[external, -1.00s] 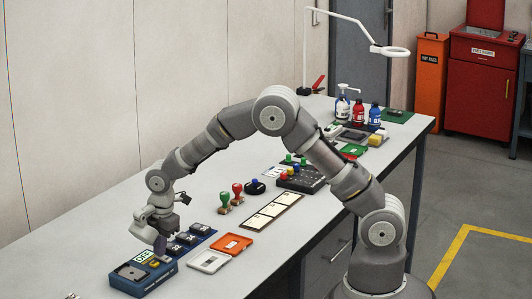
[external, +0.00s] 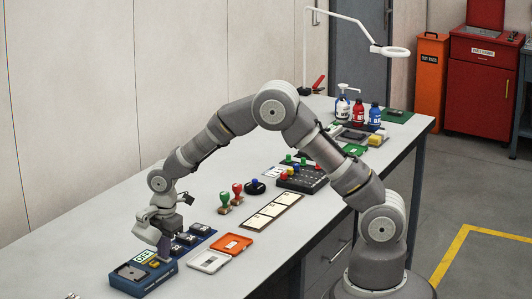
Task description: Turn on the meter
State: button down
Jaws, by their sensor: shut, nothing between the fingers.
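A blue panel unit (external: 133,284) lies at the near left end of the bench. It carries a small light display reading OFF (external: 144,257), a grey flat part (external: 130,272) and a small yellowish part (external: 154,263) beside the display. Several dark modules (external: 185,238) sit along its far side. My gripper (external: 164,252) points down over the middle of the unit, just right of the display, with its fingers shut and empty. Whether the fingertips touch the unit cannot be told; they hide part of it.
An orange case (external: 231,244) and a white case (external: 208,261) lie right of the unit. Red and green stamps (external: 237,193), a tan strip (external: 272,218) and a dark button box (external: 300,180) stand farther along the bench. Bottles (external: 358,112) and a lamp are at the far end.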

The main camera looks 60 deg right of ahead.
aim_at(160, 266)
notch_tip(160, 266, up, 14)
jog(key=s+p, duration=0.2)
jog(key=p, duration=0.4)
jog(key=shift+p, duration=0.3)
jog(key=shift+w+p, duration=0.65)
jog(key=shift+w, duration=0.05)
jog(key=shift+f, duration=0.15)
jog(key=f+b, duration=0.1)
jog(key=f, duration=0.3)
jog(key=w+f+b, duration=0.1)
jog(key=f+b, duration=0.1)
jog(key=f, duration=0.3)
jog(key=w+f+b, duration=0.1)
jog(key=f, duration=0.3)
jog(key=shift+f+b, duration=0.3)
jog(key=shift+b, duration=0.1)
